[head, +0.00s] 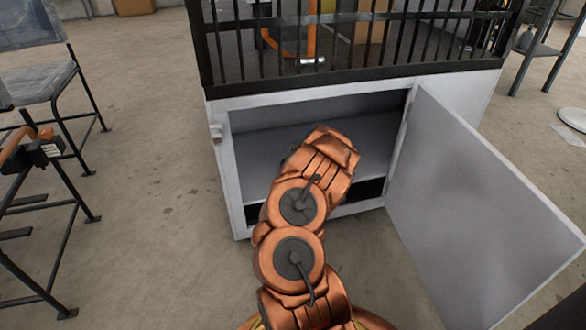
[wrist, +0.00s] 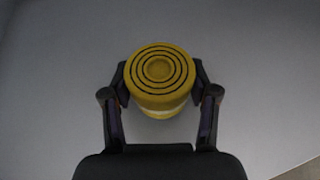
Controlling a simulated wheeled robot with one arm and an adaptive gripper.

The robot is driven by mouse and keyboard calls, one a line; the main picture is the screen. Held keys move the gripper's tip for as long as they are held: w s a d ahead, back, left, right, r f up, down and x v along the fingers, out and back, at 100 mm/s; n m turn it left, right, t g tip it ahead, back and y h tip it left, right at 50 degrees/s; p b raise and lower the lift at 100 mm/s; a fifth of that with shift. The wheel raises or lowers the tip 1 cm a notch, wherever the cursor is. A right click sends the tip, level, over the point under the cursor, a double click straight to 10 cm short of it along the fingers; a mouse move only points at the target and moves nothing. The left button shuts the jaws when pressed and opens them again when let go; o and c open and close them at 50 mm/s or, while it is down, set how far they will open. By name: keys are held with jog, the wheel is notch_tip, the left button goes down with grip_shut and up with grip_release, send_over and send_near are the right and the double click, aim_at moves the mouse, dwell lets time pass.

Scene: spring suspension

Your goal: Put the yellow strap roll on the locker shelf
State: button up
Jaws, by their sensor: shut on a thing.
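The yellow strap roll (wrist: 160,74) is between the two fingers of my gripper (wrist: 160,85) in the wrist view, with its ringed round face toward the camera. My gripper is shut on it. A plain grey surface lies behind the roll; I cannot tell whether the roll touches it. In the head view the locker (head: 222,165) is white with its door (head: 475,190) swung open to the right. My copper arm reaches into its opening, over the locker shelf (head: 262,150). My arm hides the gripper and the roll in the head view.
A black barred rack (head: 350,80) stands on top of the locker. A dark opening shows below the shelf. A chair (head: 45,85) and a dark metal frame with an orange-handled tool (head: 35,150) stand at left. Concrete floor (head: 150,190) between them and the locker is clear.

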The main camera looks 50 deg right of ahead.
jog(key=shift+f, duration=0.5)
jog(key=shift+r, duration=0.15)
jog(key=o, duration=1.3)
jog(key=shift+s+a+r+p, duration=0.3)
jog(key=shift+s+a+p, duration=0.05)
jog(key=shift+s+p, duration=0.1)
jog(key=p+v, duration=0.4)
jog(key=v, duration=0.6)
jog(key=shift+s+a+r, duration=0.15)
jog(key=shift+s+a, duration=0.05)
jog(key=shift+a, duration=0.05)
